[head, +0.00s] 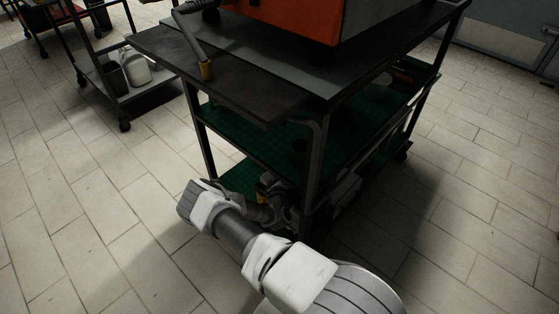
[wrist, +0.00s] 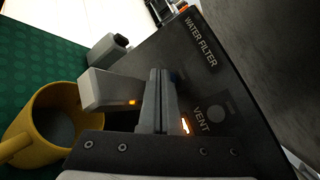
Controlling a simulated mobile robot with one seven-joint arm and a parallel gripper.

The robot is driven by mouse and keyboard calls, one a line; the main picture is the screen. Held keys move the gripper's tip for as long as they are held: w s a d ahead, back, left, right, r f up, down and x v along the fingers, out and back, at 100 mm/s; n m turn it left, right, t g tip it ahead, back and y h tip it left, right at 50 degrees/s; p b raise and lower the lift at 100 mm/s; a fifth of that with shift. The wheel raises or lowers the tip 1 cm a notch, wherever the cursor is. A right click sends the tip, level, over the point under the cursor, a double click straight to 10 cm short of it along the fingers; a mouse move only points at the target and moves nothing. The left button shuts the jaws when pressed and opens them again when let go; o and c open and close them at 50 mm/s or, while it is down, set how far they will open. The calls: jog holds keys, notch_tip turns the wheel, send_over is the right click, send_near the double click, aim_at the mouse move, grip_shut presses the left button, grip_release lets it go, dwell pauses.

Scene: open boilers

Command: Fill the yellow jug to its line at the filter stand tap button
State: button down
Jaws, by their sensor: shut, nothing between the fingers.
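The yellow jug (wrist: 36,140) stands at lower left in the wrist view, on a green surface, its handle toward the left edge. I look into its mouth; its inside is grey, and I cannot tell the water level or see a line. The dark filter stand panel (wrist: 235,88) carries the words WATER FILTER and VENT. A grey block (wrist: 108,90) with an orange light juts out near the jug. My gripper (wrist: 157,75) is shut and empty in front of the panel, right of the jug. Its fingers hide part of the panel; I cannot make out the tap button or contact.
In the head view, my arm reaches to the lower shelves of a dark cart (head: 228,130) with green shelf mats (head: 270,143). An orange machine (head: 295,22) stands on top. A second cart (head: 108,82) holds a pale container (head: 135,68). Tiled floor lies clear left and right.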

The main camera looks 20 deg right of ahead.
aim_at(266, 181)
jog(key=shift+w+d, duration=0.2)
jog(key=shift+d, duration=0.2)
dwell(1.4)
jog(key=shift+s+a, duration=0.35)
jog(key=shift+a, duration=0.45)
jog(key=shift+s+a+p, duration=0.25)
jog(key=shift+a+p, duration=0.05)
jog(key=shift+a, duration=0.4)
jog(key=shift+s+a+p, duration=0.25)
jog(key=shift+s+a, duration=0.05)
jog(key=shift+a, duration=0.4)
jog(key=shift+s+a+p, duration=0.25)
jog(key=shift+a+p, duration=0.05)
jog(key=shift+a, duration=0.4)
jog(key=shift+s+a, duration=0.15)
jog(key=shift+a, duration=0.1)
jog(key=shift+s, duration=0.1)
